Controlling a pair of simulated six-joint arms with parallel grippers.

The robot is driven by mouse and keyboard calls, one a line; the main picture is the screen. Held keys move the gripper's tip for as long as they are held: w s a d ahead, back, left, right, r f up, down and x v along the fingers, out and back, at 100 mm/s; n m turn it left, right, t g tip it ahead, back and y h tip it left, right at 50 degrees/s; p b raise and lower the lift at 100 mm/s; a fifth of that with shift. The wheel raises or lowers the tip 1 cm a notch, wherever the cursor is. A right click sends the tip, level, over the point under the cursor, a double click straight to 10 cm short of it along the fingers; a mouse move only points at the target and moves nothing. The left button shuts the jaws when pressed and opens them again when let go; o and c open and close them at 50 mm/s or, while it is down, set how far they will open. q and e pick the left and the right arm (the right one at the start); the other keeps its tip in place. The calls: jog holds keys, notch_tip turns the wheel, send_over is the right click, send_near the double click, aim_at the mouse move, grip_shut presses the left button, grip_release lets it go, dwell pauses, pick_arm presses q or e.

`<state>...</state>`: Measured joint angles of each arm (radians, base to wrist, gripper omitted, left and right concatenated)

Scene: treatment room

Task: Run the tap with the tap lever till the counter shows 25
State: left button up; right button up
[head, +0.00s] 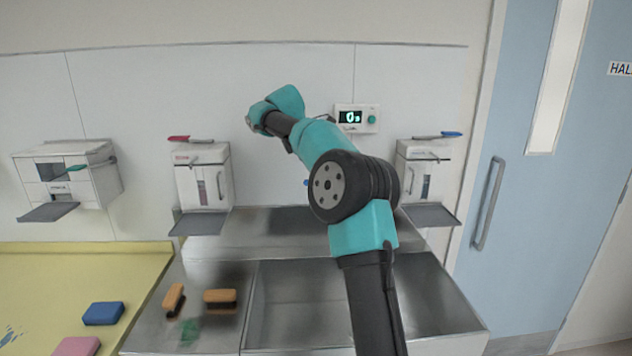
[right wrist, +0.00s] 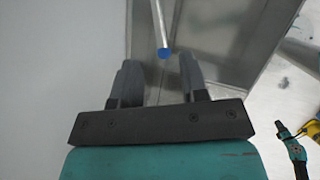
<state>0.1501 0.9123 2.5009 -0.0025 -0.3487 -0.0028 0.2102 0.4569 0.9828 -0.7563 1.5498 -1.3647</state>
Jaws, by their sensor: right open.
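The tap lever (right wrist: 164,38) shows in the right wrist view as a thin pale rod with a blue tip (right wrist: 164,53). My right gripper (right wrist: 159,62) is open, and the rod's tip shows in the gap between its two fingers. I cannot tell whether a finger touches it. In the head view only a small blue spot (head: 306,182) shows beside my right arm, and the arm hides the tap and that gripper. The counter (head: 350,117) on the wall shows 0 with a small s. My left gripper is not in view.
A steel sink (head: 290,300) lies below. Wall dispensers stand left (head: 203,180) and right (head: 423,170) of my arm, with another unit (head: 65,180) farther left. Two brushes (head: 220,297) lie on the steel ledge. Blue (head: 103,313) and pink (head: 76,346) blocks lie on the yellow surface.

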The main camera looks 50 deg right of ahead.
jog(key=x, duration=0.9)
jog(key=shift+r, duration=0.1)
grip_shut()
jog(key=shift+a, duration=0.1)
